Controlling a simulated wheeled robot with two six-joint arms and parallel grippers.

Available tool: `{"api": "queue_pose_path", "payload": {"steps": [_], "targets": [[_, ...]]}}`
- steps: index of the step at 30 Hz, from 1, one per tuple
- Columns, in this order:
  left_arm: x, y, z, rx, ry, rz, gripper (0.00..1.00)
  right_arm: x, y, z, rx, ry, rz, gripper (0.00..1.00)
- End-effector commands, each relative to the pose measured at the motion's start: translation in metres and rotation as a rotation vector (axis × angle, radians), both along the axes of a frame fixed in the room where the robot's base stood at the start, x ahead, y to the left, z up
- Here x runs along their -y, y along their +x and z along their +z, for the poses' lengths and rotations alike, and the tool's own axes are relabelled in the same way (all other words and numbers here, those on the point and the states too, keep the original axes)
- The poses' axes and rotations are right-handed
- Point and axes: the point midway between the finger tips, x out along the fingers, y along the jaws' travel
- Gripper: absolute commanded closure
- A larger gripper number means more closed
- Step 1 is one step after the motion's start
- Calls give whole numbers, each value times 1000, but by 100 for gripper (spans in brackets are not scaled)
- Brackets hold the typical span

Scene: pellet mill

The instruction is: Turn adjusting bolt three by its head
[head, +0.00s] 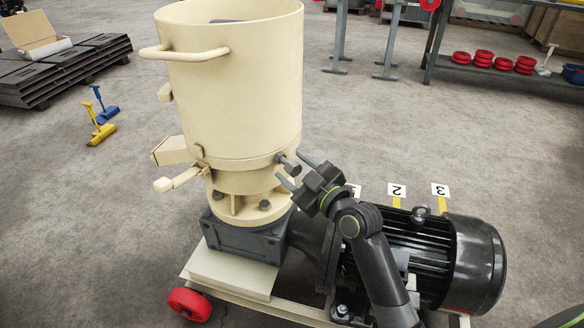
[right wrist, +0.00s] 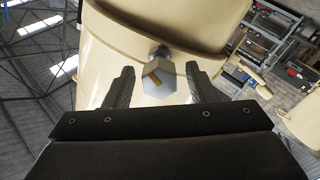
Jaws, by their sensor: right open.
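A dark adjusting bolt (head: 289,164) sticks out of the lower right side of the cream pellet mill drum (head: 240,90). Its number cannot be read. In the right wrist view, the bolt head lies between the right gripper's fingers (right wrist: 160,75), with a gap on both sides. Whether the fingertips reach past the head is unclear. My left gripper is not in view.
A black motor (head: 430,250) lies below and right of my right arm. Number plates two (head: 396,190) and three (head: 440,190) stand behind it; another is partly hidden. A cream handle (head: 175,180) juts from the mill's left. Open floor surrounds the machine.

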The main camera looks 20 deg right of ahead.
Motion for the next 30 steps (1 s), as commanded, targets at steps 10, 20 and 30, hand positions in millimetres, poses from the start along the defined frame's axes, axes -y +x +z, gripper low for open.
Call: {"api": "queue_pose_path", "payload": {"steps": [10, 20, 30], "targets": [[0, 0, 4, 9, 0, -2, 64, -4, 11, 0, 0, -1, 0, 49], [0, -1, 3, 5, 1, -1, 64, -4, 10, 0, 0, -1, 0, 79], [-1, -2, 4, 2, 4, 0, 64, -4, 10, 0, -7, 16, 0, 94]]}}
